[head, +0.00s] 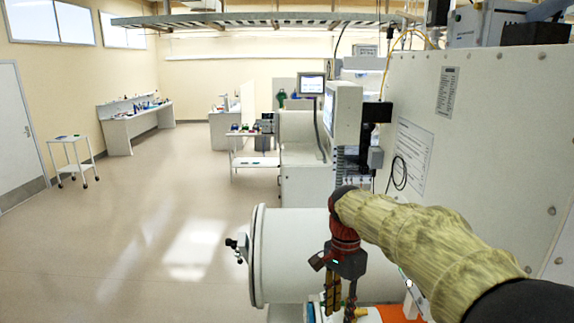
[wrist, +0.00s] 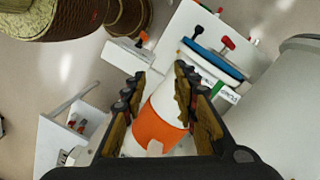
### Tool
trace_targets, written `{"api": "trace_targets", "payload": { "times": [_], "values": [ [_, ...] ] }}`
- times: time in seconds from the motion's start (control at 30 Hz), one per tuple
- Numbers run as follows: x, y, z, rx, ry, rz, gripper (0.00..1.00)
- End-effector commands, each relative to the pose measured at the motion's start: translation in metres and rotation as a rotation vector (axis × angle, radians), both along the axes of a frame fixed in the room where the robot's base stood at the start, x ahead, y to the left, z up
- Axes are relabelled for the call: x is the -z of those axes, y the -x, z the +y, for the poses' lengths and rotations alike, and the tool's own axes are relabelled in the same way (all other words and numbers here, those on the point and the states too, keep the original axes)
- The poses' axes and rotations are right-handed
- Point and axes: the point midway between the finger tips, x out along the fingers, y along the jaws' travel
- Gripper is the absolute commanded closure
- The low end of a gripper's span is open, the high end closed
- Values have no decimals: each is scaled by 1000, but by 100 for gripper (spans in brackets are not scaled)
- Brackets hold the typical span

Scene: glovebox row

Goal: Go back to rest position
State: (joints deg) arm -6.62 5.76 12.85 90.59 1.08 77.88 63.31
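My gripper (head: 340,305) hangs fingers-down at the end of my yellow-sleeved arm, low in the head view, in front of a large white cylinder. In the wrist view my gripper (wrist: 158,76) has its two fingers apart, with nothing visibly clamped. A white canister with an orange band (wrist: 158,126) shows between and behind the fingers. I cannot tell its depth below them. In the head view an orange patch (head: 392,314) shows low beside my arm.
The white cylinder (head: 290,250) sits directly behind my gripper. A tall white cabinet wall (head: 480,130) closes off the right. Open floor (head: 150,240) lies to the left, with a small white trolley (head: 75,152) by the door. A monitor (head: 312,84) stands beyond the cylinder.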

Motion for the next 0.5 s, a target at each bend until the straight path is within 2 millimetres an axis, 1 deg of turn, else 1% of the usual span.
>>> {"api": "trace_targets", "payload": {
  "times": [0.07,0.17,0.3,0.4,0.5],
  "values": [
    [8,10,-2,-124,-15,-21,71],
    [24,31,-8,-334,-34,-75,71],
    [55,73,-20,-640,-34,-177,71],
    [76,103,-29,-805,-13,-246,71],
    [99,133,-37,-929,19,-308,71]
  ]
}}
